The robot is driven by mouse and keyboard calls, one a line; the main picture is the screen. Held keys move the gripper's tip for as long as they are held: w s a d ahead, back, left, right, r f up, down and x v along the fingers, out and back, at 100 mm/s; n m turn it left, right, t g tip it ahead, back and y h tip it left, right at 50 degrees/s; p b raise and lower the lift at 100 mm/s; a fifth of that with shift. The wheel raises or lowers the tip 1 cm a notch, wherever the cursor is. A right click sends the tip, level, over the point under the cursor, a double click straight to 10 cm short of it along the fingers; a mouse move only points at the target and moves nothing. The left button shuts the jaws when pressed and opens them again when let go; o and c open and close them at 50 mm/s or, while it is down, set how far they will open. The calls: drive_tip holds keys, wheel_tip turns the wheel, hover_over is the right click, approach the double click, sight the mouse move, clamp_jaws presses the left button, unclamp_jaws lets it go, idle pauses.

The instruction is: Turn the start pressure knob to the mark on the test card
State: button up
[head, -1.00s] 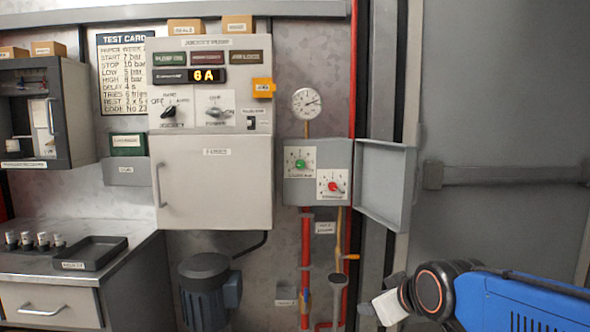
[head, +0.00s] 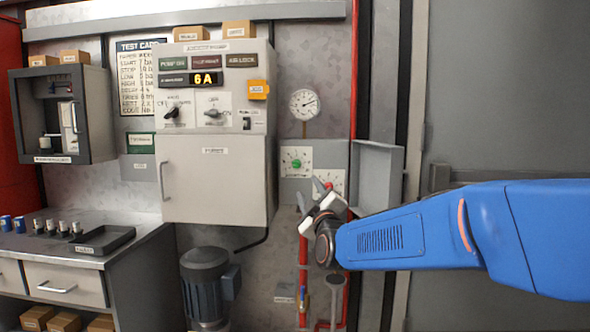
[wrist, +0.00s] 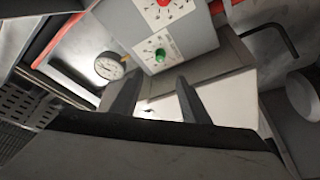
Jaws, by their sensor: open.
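A grey box with two white dial plates hangs on the wall below the gauge. The green knob (head: 296,163) is on its upper left plate; its label is too small to read. The red knob (head: 328,185) is lower right, partly behind my gripper. My gripper (head: 310,194) is open and empty, in front of the lower part of the box. In the wrist view my open fingers (wrist: 155,84) point towards the panel, with the green knob (wrist: 132,57) beyond them, apart. The test card (head: 134,78) is on the wall at left, partly hidden by the control cabinet.
A pressure gauge (head: 304,104) sits just above the box. The open grey cover (head: 377,170) stands out on its right. The control cabinet (head: 217,180) is on the left, with a motor (head: 206,280) below. Red pipes (head: 303,252) run under the box.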

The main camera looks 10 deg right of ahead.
sight(297, 166)
drive_tip(key=x, duration=1.6)
drive_tip(key=shift+w+d+r, duration=0.1)
drive_tip(key=shift+w, duration=0.3)
drive_tip(key=c, duration=1)
